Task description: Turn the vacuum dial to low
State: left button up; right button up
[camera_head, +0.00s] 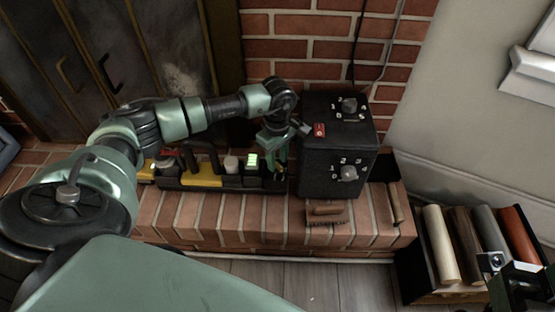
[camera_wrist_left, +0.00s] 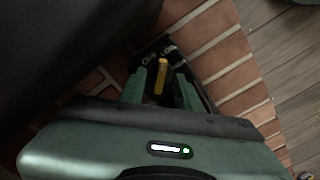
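A black box with a top dial (camera_head: 349,105) and a front dial (camera_head: 349,173) stands on the brick hearth. Pale numbers ring both knobs; I cannot read a "low" mark or tell which is the vacuum dial. A small red switch (camera_head: 319,130) sits at the box's left edge. My left gripper (camera_head: 275,163) points down just left of the box, apart from both knobs. In the left wrist view its fingers (camera_wrist_left: 160,88) are spread, with a yellow piece (camera_wrist_left: 161,76) showing between them, apparently not gripped. My right gripper (camera_head: 518,285) is partly seen at the lower right.
A black and yellow tray (camera_head: 200,181) with several tools lies left of the box, under my left arm. A brush (camera_head: 326,213) lies in front of the box. A crate (camera_head: 415,277) of coloured rolls stands on the floor at right. Brick wall (camera_head: 300,48) rises behind.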

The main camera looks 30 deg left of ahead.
aim_at(277, 164)
pick_arm(q)
notch_tip(277, 164, up, 7)
jog(key=shift+p, duration=1.2)
